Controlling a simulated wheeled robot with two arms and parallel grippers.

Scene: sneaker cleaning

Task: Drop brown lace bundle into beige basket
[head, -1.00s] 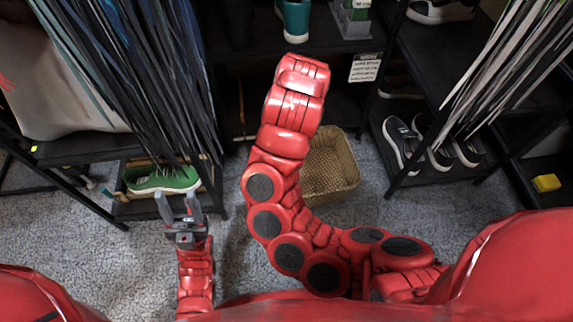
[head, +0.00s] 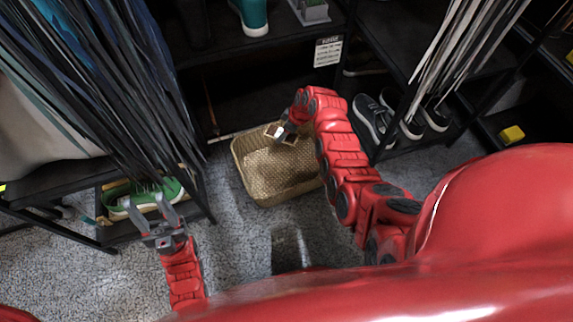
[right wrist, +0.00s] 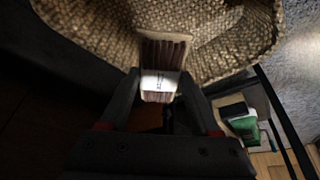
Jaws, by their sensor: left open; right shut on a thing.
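The beige woven basket (head: 262,185) stands on the grey carpet, and its inside shows in the head view. My right gripper (head: 284,131) is over the basket's back rim, shut on the brown lace bundle (head: 272,130). In the right wrist view the brown lace bundle (right wrist: 164,52) has a white label band and sits between the fingertips (right wrist: 160,88), with the basket's weave (right wrist: 215,55) behind it. I cannot tell whether the bundle touches the basket. My left gripper (head: 155,214) is open and empty, in front of the green sneaker.
A green sneaker (head: 148,192) sits on a low rack at left, below hanging dark laces (head: 105,75). Dark shelves stand behind the basket, with grey sneakers (head: 375,122) at right. A yellow block (head: 511,134) lies far right.

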